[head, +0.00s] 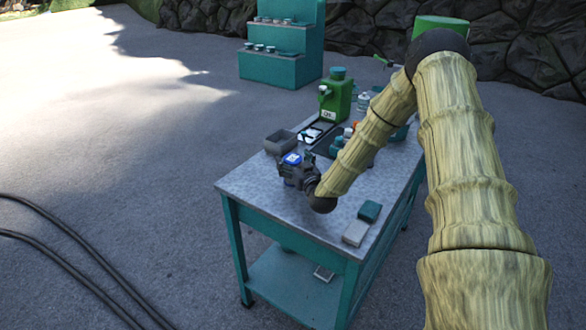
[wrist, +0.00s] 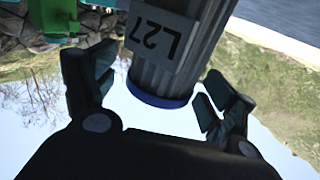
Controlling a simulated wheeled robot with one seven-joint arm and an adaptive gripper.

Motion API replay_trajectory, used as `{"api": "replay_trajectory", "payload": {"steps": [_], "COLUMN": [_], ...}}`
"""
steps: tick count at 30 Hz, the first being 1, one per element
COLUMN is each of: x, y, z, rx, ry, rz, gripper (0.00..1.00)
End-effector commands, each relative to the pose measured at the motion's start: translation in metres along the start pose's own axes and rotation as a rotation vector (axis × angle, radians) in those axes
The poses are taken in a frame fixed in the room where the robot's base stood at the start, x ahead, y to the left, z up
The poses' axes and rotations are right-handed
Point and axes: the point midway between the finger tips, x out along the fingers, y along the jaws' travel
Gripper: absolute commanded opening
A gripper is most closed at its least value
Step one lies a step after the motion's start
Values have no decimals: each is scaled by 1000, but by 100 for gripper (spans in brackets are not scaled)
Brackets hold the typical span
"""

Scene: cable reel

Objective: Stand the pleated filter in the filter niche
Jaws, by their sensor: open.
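The pleated filter (wrist: 165,70) is a dark grey ribbed cylinder with a grey "L27" label and a blue end rim in the wrist view. In the head view its blue top (head: 292,158) with a white mark shows at my gripper, near the table's left edge. My gripper (wrist: 165,98) is open, with one finger on each side of the filter and visible gaps beside it. The filter's lower part is hidden behind my gripper in the head view. I cannot pick out the filter niche for certain in either view.
The grey-topped teal table (head: 262,188) also holds a grey open box (head: 280,142), a green canister (head: 335,98), a teal block (head: 369,211) and a pale block (head: 355,233). My arm hides part of its right side. A teal stepped stand (head: 278,68) is behind. Cables (head: 75,262) lie left.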

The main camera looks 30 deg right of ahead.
Motion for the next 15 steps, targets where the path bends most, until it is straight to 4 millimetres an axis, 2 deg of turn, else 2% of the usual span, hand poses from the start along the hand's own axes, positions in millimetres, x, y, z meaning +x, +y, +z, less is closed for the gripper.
{"api": "replay_trajectory", "payload": {"steps": [9,15], "x": [5,5], "y": [0,-1], "z": [0,0], "rx": [0,0], "ry": [1,1], "rz": [0,0], "gripper": [84,48]}}
